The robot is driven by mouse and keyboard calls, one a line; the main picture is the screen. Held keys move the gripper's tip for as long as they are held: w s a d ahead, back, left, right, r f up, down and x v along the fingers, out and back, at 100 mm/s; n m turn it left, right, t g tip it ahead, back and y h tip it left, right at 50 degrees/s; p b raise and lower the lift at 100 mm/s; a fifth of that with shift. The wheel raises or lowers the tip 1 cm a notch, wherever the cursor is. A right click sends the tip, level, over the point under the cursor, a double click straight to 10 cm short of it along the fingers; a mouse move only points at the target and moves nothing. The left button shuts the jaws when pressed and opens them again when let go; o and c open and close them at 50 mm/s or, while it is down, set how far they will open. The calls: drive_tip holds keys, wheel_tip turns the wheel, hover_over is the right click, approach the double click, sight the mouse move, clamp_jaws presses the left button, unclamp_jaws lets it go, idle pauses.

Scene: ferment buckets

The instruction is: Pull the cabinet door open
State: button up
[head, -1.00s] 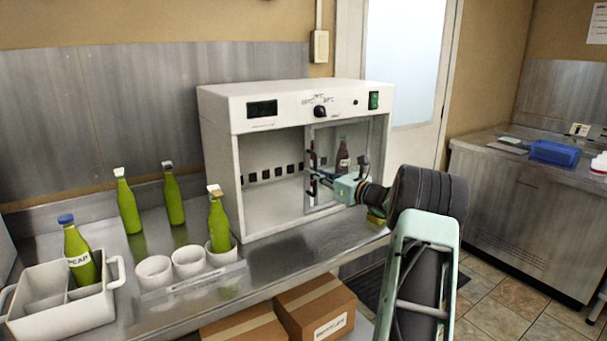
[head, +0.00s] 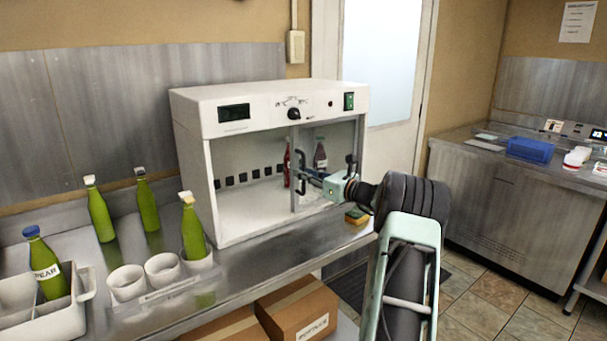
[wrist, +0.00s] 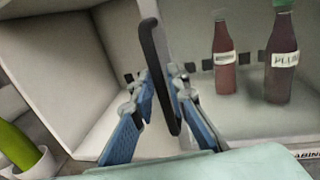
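The white cabinet (head: 255,122) stands on the steel counter. Its glass door with a grey frame (head: 294,195) covers the right part of the front. The door's black upright handle (head: 300,170) is at the frame's left side. My gripper (head: 312,174) reaches it from the right. In the wrist view, the handle (wrist: 158,60) runs between the blue fingers of my gripper (wrist: 160,88), which are close against it on both sides. A red bottle (wrist: 224,60) and a plum-labelled bottle (wrist: 281,60) stand inside the cabinet. I cannot clearly tell whether the door stands ajar.
Green bottles (head: 100,212) and white cups (head: 127,284) stand left of the cabinet, beside a white caddy (head: 70,318). A sponge (head: 356,216) lies at the counter edge near my arm. Cardboard boxes (head: 300,308) sit below. Floor is clear at the right.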

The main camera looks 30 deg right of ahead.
drive_tip(key=shift+o, duration=1)
drive_tip(key=v, duration=1.2)
drive_tip(key=shift+r, duration=0.1)
